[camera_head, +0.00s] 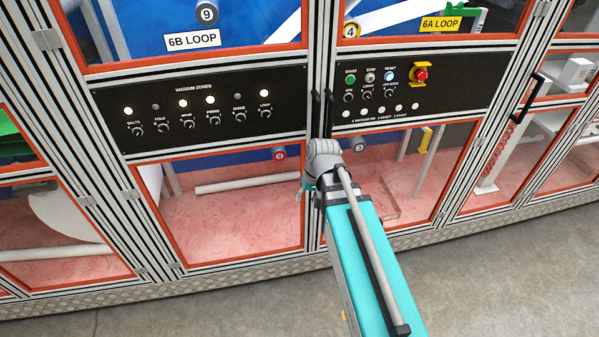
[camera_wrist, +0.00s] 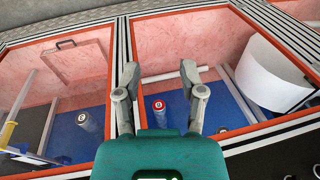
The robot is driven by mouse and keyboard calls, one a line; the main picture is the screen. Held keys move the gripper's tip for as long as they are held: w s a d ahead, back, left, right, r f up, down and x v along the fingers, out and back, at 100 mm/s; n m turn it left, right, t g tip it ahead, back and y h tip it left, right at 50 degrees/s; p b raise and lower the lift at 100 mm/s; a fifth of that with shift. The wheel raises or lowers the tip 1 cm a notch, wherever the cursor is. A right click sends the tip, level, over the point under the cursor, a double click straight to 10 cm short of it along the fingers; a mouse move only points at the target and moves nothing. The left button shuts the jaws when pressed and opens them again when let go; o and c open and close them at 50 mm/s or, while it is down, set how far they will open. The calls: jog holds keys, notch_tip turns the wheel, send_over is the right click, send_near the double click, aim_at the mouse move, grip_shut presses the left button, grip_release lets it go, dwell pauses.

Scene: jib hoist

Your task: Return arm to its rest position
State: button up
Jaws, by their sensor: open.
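My arm (camera_head: 365,260) reaches up from the bottom of the head view toward the front of the framed machine. Its teal link ends at a grey joint in front of the post between two lower windows. My gripper is mostly hidden behind that joint in the head view. In the wrist view my gripper (camera_wrist: 160,72) shows two grey fingers spread apart with nothing between them. The fingers point at the lower windows, and I cannot tell their distance from the glass.
The left panel (camera_head: 220,105) has several knobs and lit lamps. The right panel (camera_head: 400,90) has buttons and a red emergency stop (camera_head: 420,74). Black door handles (camera_head: 328,112) stick out near my arm's end. Open grey floor (camera_head: 500,285) lies at the lower right.

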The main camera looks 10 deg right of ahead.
jog(key=s+d+f+g+h+b, duration=0.1)
jog(key=s+d+f+h, duration=0.1)
jog(key=s, duration=0.3)
jog(key=shift+s+d+f+b, duration=0.15)
jog(key=shift+s+d+b, duration=0.25)
jog(key=shift+d, duration=0.15)
